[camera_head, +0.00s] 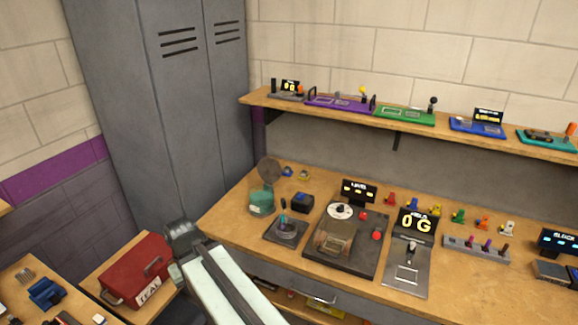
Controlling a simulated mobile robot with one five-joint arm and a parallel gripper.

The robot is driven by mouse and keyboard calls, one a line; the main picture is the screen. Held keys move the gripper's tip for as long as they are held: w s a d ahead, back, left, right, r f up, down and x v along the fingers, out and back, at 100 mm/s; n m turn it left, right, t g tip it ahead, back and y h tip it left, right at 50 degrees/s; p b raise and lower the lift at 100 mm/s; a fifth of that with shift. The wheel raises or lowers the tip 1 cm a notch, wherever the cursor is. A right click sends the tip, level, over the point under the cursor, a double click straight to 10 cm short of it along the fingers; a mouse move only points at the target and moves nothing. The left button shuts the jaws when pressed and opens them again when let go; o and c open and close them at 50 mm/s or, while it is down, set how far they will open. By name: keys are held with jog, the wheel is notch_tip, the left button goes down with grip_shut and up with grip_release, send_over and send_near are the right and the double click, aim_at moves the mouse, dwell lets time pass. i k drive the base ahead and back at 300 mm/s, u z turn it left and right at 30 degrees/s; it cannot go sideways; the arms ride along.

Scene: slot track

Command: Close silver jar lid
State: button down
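A small jar (262,199) with teal content or a teal label stands near the back left of the wooden workbench. Its round grey lid (269,171) stands up, tilted open at the back of the jar. My gripper (180,252) is in front and to the left of the jar, apart from it, beyond the left edge of the bench. The gripper is seen from behind and its fingertips are not clear, so I cannot tell whether it is open or shut.
A dark device with a joystick (286,229) and a small dark blue box (303,202) stand right of the jar. A larger machine (346,240) is further right. Grey lockers (155,100) rise behind left. A red toolbox (135,270) sits on a lower surface at left.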

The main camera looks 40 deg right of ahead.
aim_at(269, 169)
jog(key=z, duration=0.25)
jog(key=i, duration=1)
